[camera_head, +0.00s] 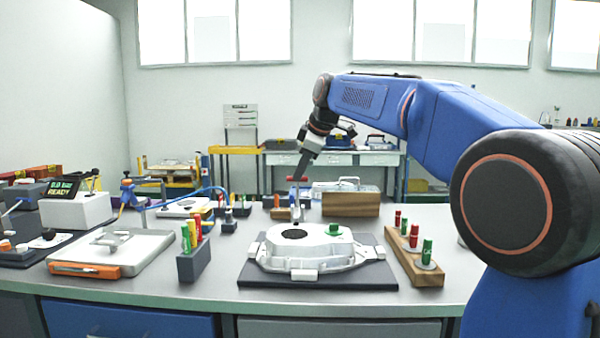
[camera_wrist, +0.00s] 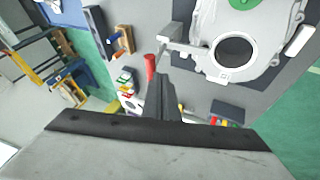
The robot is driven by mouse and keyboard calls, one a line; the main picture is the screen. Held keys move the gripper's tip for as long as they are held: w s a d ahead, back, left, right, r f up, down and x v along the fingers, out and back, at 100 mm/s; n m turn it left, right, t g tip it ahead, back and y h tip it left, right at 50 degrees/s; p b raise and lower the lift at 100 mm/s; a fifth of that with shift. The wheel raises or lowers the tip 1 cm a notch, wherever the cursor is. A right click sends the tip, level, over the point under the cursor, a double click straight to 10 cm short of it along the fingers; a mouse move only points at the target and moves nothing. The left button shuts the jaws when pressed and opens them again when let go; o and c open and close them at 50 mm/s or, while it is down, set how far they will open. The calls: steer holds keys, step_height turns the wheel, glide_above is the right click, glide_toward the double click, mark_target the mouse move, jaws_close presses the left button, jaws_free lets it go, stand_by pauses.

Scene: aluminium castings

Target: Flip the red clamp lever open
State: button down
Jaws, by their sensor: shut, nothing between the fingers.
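A grey metal clamp arm (camera_wrist: 180,47) reaches from near the grip to the casting (camera_wrist: 207,60). My gripper (camera_head: 299,176) points down at the lever from above and behind the casting. In the wrist view the fingers (camera_wrist: 160,80) are together with nothing between them; I cannot tell whether they touch the grip.
The casting lies on a dark mat (camera_head: 375,277). A wooden block (camera_head: 350,205) stands behind it, and a wooden rack (camera_head: 412,265) with red and green plugs stands to the right. A grey holder (camera_head: 193,263) with coloured markers stands to the left. Bare bench shows between these.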

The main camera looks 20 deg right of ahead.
steer(key=shift+w, duration=0.1)
steer(key=shift+w+d+r+m+g+y, duration=0.1)
steer(key=shift+w+d+r+g+y, duration=0.1)
steer(key=shift+w+g, duration=0.35)
steer(key=shift+w+d+r+m+g+y, duration=0.1)
steer(key=shift+w+d+g, duration=0.1)
steer(key=shift+w+g, duration=0.35)
steer(key=shift+w+d+r+m+g+y, duration=0.1)
steer(key=shift+w+d+r+g, duration=0.15)
steer(key=shift+w, duration=0.5)
steer(key=w+d+f, duration=0.2)
steer(key=w+f, duration=0.1)
steer(key=w, duration=0.3)
steer(key=w+d+f, duration=0.2)
steer(key=w+f, duration=0.2)
steer(key=w, duration=0.3)
steer(key=shift+w+d, duration=0.1)
steer(key=v, duration=1.2)
steer(key=shift+w, duration=0.1)
